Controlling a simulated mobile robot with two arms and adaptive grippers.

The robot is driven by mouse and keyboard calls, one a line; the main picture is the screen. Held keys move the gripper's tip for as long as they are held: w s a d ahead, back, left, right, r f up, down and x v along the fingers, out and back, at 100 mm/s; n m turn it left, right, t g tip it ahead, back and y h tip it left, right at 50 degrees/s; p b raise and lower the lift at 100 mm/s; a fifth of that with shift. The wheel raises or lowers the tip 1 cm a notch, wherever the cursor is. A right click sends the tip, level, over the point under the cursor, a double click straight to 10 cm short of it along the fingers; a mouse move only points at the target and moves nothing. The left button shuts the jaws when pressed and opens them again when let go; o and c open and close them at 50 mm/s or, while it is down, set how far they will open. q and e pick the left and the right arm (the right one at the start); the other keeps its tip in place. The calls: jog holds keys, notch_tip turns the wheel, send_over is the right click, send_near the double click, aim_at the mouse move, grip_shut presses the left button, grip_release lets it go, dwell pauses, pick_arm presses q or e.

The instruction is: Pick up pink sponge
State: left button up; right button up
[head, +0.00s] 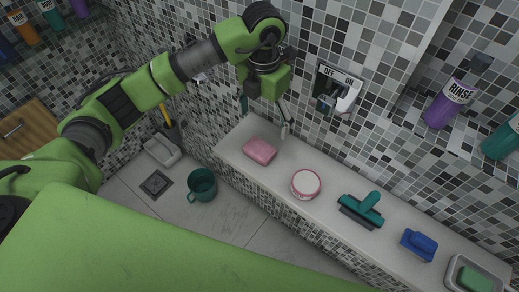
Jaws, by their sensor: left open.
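The pink sponge (259,151) lies flat on the left end of the pale ledge (330,180) in the head view. My left gripper (265,117) is open, above and beyond the sponge near the tiled wall. One finger (285,130) hangs down just right of the sponge; the other shows dark on the left. Nothing is held between the fingers. My right gripper is out of the frame.
Along the ledge to the right stand a round pink-and-white tin (305,184), a teal squeegee (362,210), a blue brush (419,244) and a soap dish (452,275). A switch panel (338,90) is on the wall. A teal mug (202,185) is on the floor.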

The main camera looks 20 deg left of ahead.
pick_arm(q)
jog(key=p, duration=0.2)
send_over(260, 148)
jog(key=f, duration=0.8)
jog(key=shift+d+f, duration=0.15)
jog(key=shift+d, duration=0.1)
jog(key=shift+f+p, duration=0.25)
jog(key=shift+p, duration=0.25)
jog(key=f, duration=0.1)
jog(key=f+p, duration=0.1)
jog(key=f, duration=0.1)
jog(key=f+p, duration=0.1)
jog(key=shift+a+f, duration=0.15)
jog(key=shift+a, duration=0.2)
jog(key=shift+w+f, duration=0.1)
jog(key=shift+f, duration=0.1)
jog(key=c, duration=0.9)
